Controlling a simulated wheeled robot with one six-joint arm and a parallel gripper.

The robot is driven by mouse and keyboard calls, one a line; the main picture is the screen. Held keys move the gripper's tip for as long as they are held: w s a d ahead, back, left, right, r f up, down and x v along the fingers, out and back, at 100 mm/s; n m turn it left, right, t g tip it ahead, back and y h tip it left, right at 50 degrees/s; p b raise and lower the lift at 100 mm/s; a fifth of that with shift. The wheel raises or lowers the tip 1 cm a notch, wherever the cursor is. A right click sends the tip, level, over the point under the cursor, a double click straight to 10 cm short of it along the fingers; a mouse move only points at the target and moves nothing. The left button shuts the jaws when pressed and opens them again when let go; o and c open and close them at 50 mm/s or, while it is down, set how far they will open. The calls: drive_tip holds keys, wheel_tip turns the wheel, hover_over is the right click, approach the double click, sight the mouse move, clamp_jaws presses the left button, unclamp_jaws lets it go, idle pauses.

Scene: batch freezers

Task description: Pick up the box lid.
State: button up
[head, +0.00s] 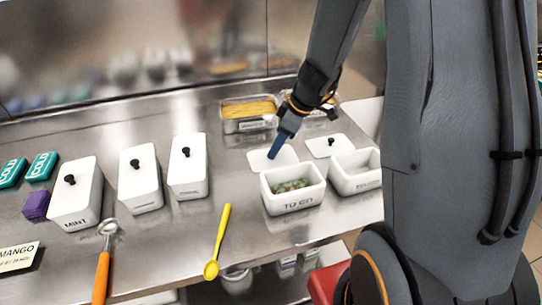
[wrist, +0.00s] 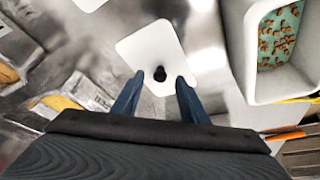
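A white box lid (head: 258,160) with a black knob lies flat on the steel counter, behind an open white box (head: 292,204) marked TO GO. In the wrist view the lid (wrist: 143,45) lies ahead of my gripper (wrist: 158,88). Its knob (wrist: 160,74) shows between the two blue fingertips, with gaps on both sides. My gripper is open and empty. In the head view my gripper (head: 276,153) points down over the lid and hides its knob. The box holds green and brown contents, also seen in the wrist view (wrist: 238,60). Whether the fingers touch the lid is unclear.
A second knobbed lid (head: 328,146) lies to the right, behind another open white box (head: 352,182). Metal pans (head: 247,120) stand at the back. Lidded white boxes (head: 187,177) stand to the left. A yellow spoon (head: 218,240) lies in front.

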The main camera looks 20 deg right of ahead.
drive_tip(key=shift+x, duration=0.85)
clamp_jaws()
drive_tip(key=shift+r, duration=0.1)
